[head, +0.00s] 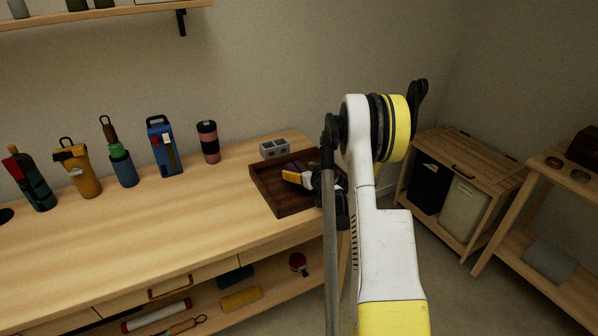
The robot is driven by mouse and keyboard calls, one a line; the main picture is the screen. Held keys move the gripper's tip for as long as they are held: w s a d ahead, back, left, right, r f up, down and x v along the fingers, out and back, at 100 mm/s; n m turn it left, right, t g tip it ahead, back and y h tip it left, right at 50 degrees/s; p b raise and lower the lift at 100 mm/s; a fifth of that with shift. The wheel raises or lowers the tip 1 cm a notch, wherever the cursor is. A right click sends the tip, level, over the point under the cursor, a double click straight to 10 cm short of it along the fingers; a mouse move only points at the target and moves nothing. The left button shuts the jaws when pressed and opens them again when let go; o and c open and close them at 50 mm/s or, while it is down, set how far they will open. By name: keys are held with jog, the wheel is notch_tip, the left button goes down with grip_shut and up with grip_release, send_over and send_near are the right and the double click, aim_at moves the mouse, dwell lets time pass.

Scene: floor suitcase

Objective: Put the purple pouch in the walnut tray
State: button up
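The walnut tray (279,204) is a dark brown, low-walled tray at the right end of the wooden bench. A small dark purple shape (297,166) shows at the back of the tray, beside my gripper; it may be the purple pouch, but it is too small and too covered to be sure. My gripper (318,182) is a dark shape over the tray's right side, partly hidden by my arm. Its fingers are not clear, so I cannot tell whether it is open or holds anything. An orange and white item (294,178) shows over the tray, left of my gripper.
A grey box (273,149) stands behind the tray. The bench front is clear. A slatted wooden cabinet (467,160) stands at right.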

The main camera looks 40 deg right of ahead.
jog(key=shift+s+r, duration=0.15)
jog(key=shift+r, duration=0.1)
jog(key=p+v, duration=0.3)
jog(key=v, duration=0.8)
jog(key=shift+s+a+r+p, duration=0.15)
jog(key=shift+a+p, duration=0.05)
jog(key=shift+p, duration=0.1)
jog(key=a+r+n+g+y, duration=0.1)
jog(key=a+r+y, duration=0.1)
jog(key=a+r, duration=0.65)
jog(key=a+r+n+g+y, duration=0.15)
jog(key=a+r, duration=0.25)
jog(key=a, duration=1)
jog(key=s+a+r+g, duration=0.1)
jog(key=s+a+g, duration=0.1)
jog(key=s+a, duration=0.6)
jog(key=s+a+r+g, duration=0.1)
jog(key=s+a+r, duration=0.1)
jog(key=s+a, duration=0.6)
jog(key=s, duration=0.4)
jog(key=shift+s+g, duration=0.35)
